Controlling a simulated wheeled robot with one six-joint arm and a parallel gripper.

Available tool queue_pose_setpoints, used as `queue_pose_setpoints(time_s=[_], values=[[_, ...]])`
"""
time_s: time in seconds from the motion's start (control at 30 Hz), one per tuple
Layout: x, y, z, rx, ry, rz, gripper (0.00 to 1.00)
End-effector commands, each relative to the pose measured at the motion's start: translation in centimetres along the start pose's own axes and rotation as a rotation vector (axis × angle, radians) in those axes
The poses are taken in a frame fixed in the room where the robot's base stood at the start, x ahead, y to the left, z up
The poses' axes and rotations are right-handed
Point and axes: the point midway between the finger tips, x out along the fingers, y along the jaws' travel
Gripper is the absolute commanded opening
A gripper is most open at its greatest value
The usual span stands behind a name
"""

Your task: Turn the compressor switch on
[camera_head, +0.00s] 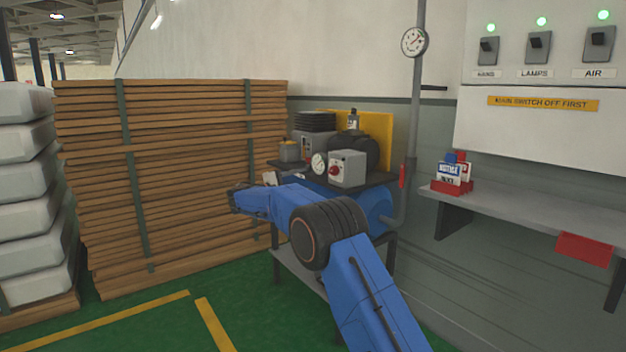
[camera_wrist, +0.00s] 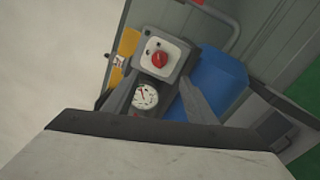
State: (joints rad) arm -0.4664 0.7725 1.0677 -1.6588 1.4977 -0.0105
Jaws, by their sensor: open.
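The compressor has a blue tank (camera_head: 378,207) on a stand against the wall. Its switch is a red rotary knob (camera_head: 334,170) on the face of a grey box (camera_head: 349,160). In the wrist view the red knob (camera_wrist: 159,59) shows near the top middle, with its small pointer mark too small to read. My gripper (camera_head: 238,199) is left of the compressor and in front of the plank stack, apart from the knob. In the wrist view its two grey fingers (camera_wrist: 160,78) stand spread, with nothing seen between them touching the jaws.
A round gauge (camera_head: 319,164) sits left of the switch box. A stack of wooden planks (camera_head: 185,180) and white mattresses (camera_head: 30,180) stand at left. A wall shelf (camera_head: 500,205) with a red card holder (camera_head: 452,188) is at right, under a switch panel (camera_head: 540,130). Green floor lies in front.

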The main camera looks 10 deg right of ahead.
Motion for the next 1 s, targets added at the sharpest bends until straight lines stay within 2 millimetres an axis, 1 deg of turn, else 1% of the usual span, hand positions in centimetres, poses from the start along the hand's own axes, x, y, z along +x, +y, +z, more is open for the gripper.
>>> queue_pose_setpoints(time_s=[0.03, 0.1, 0.3, 0.47, 0.73, 0.77, 0.87, 0.97, 1.0], values=[[-0.9, 0.0, 0.0, 0.0, 0.002, 0.0, 0.51], [-1.9, 0.0, 0.0, 0.0, 0.001, 0.0, 0.51], [-3.5, -0.1, 0.0, 0.0, 0.001, -0.001, 0.51], [-3.9, -0.1, 0.0, 0.0, 0.0, -0.001, 0.51], [-3.7, 0.0, 0.2, 0.001, 0.0, -0.004, 0.51], [-3.6, 0.0, 0.3, 0.001, 0.0, -0.007, 0.51], [-2.7, 0.2, 1.8, 0.005, 0.0, -0.036, 0.51], [-1.4, 0.3, 4.3, 0.011, 0.002, -0.09, 0.51], [-0.8, 0.3, 5.5, 0.015, 0.004, -0.118, 0.51]])
